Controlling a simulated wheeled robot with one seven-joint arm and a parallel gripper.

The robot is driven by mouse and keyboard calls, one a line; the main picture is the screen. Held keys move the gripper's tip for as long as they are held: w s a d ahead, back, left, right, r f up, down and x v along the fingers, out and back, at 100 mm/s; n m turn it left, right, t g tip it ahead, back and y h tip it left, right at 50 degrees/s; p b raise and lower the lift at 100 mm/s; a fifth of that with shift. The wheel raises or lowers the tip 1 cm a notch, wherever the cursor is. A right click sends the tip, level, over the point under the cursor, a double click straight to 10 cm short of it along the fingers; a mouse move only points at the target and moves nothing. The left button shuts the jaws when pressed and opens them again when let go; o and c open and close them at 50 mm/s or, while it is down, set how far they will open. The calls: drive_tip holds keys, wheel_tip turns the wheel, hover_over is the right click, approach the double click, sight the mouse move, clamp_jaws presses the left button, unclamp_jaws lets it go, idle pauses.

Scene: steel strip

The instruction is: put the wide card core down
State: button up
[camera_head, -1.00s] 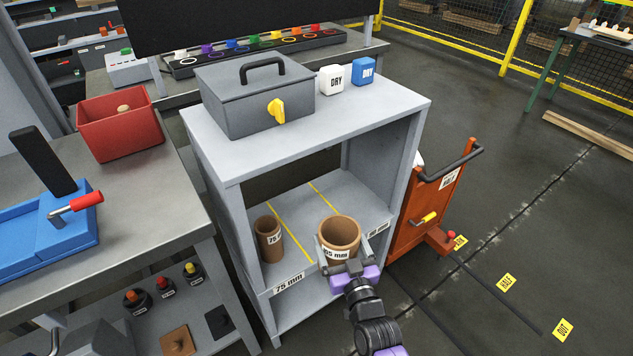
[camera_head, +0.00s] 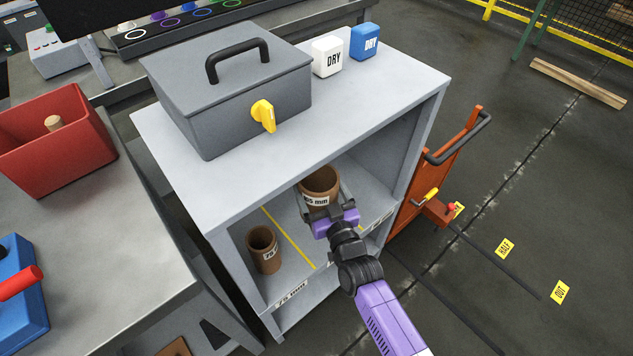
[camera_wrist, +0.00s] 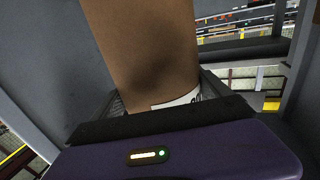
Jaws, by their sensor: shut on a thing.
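The wide card core (camera_head: 320,183) is a brown open-topped tube with a white label, partly read as 85 mm. My gripper (camera_head: 324,200) is shut on it from the front, one finger on each side. The core is upright inside the grey cabinet, over the right part of its shelf (camera_head: 287,278). The gripper hides its base, so I cannot tell whether it touches the shelf. In the wrist view the core (camera_wrist: 145,45) fills the space between the fingers.
A narrower card core (camera_head: 263,250) stands on the shelf, left of a yellow dividing line (camera_head: 288,238). A grey box (camera_head: 225,95) stands on top.

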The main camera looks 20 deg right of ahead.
drive_tip(key=shift+r, duration=0.1)
wheel_tip(320, 180, down, 8)
drive_tip(key=b, duration=0.7)
drive_tip(key=shift+f+b, duration=0.35)
idle(0.6)
drive_tip(key=o, duration=1.8)
drive_tip(key=shift+s+f, duration=0.1)
approach(312, 191)
drive_tip(key=s+p, duration=0.1)
drive_tip(key=s, duration=0.2)
drive_tip(key=shift+s+a+f, duration=0.1)
drive_tip(key=shift+s, duration=0.05)
